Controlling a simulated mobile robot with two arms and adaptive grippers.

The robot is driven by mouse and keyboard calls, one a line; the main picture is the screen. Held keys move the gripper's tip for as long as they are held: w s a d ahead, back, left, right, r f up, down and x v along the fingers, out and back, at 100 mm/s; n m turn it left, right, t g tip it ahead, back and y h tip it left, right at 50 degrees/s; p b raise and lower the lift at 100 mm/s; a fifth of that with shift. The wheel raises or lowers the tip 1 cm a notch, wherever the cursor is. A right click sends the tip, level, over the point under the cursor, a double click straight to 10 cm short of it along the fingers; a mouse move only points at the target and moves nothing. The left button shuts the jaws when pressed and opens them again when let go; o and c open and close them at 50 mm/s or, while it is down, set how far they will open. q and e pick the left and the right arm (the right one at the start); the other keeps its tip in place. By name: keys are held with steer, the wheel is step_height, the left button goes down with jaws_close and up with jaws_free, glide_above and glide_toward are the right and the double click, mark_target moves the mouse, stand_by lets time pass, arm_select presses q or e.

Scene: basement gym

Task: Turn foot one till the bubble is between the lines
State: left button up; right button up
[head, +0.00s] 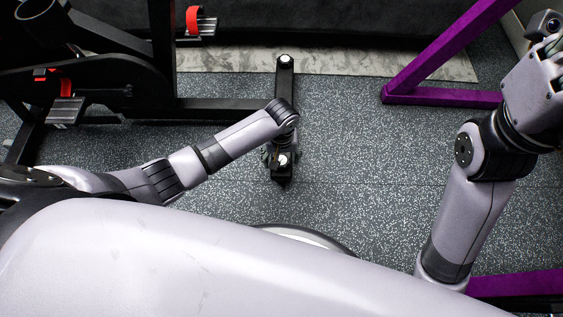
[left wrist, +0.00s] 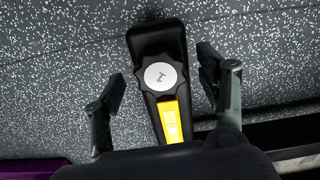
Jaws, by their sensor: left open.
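Foot one is a black lobed knob with a silver cap (left wrist: 160,76) marked with a 1, on the end of a black bar. In the head view its pale cap (head: 283,160) shows just below my left wrist. A yellow level (left wrist: 172,122) lies on the bar beside the knob in the left wrist view; its bubble and lines are too small to read. My left gripper (left wrist: 161,66) is open, one finger on each side of the knob, with a visible gap on both sides. The fingers of my right gripper are not visible; its arm rises at the right edge.
The black bar's far end (head: 285,62) carries another pale-capped foot. A black machine frame (head: 215,108) with red-strapped pedals stands at left. A purple frame (head: 440,96) stands at right. Speckled floor (head: 350,150) is clear between them.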

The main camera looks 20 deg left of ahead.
arm_select(q)
steer(key=shift+f, duration=0.55)
steer(key=shift+c, duration=0.3)
steer(key=c, duration=1.1)
